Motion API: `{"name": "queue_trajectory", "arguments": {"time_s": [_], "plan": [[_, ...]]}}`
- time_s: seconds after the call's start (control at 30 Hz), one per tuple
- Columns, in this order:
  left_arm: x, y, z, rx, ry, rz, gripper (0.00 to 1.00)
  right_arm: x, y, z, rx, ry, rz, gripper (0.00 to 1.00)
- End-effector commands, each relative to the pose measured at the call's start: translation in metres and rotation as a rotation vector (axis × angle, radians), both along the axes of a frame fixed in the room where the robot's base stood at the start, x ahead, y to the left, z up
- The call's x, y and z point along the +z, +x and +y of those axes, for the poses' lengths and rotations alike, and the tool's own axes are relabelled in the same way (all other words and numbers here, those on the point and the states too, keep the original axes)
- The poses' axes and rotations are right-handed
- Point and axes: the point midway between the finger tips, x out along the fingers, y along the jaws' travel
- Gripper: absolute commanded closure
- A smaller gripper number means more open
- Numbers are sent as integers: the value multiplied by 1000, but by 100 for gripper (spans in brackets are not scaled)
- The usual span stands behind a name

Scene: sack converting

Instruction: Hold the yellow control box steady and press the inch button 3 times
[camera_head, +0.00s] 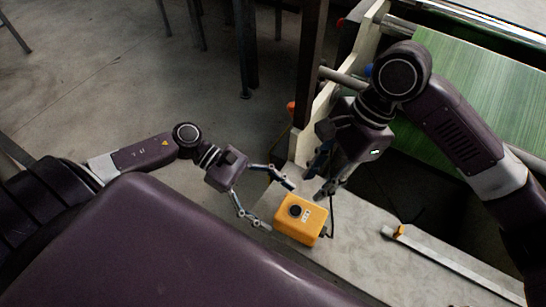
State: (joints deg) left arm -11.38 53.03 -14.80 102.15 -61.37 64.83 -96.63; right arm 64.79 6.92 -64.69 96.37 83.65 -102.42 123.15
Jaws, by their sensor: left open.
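The yellow control box (293,226) sits on a pale grey surface at the lower middle. A round dark button and a small pale label show on its top face. My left gripper (280,208) is open at the box's left side, with one finger by its upper left edge and the other by its lower left. I cannot tell whether the fingers touch it. My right gripper (314,187) points down just above and behind the box. Its fingertips are close to the box's far edge, and its opening is unclear from this angle.
A dark cable runs beside the box. A pale bar (450,264) with an orange piece lies on the grey surface (372,228) to the right. A machine with a green belt (485,85) stands at upper right, and a dark post (311,65) rises behind my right gripper.

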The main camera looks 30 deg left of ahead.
Motion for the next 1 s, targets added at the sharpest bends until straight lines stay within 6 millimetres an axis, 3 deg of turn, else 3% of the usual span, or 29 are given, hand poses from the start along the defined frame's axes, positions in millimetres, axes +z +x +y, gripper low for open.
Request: {"name": "queue_trajectory", "arguments": {"time_s": [0.43, 0.83, 1.0], "plan": [[-23, 3, -58, 4, -5, 1, 22, 0, 0, 0, 0, 0, 0, 71], [-27, 4, -66, 4, -3, 2, 22, 0, 0, 0, 0, 0, 0, 71], [-26, 4, -65, 4, -3, 2, 39, 0, 0, 0, 0, 0, 0, 71]]}}
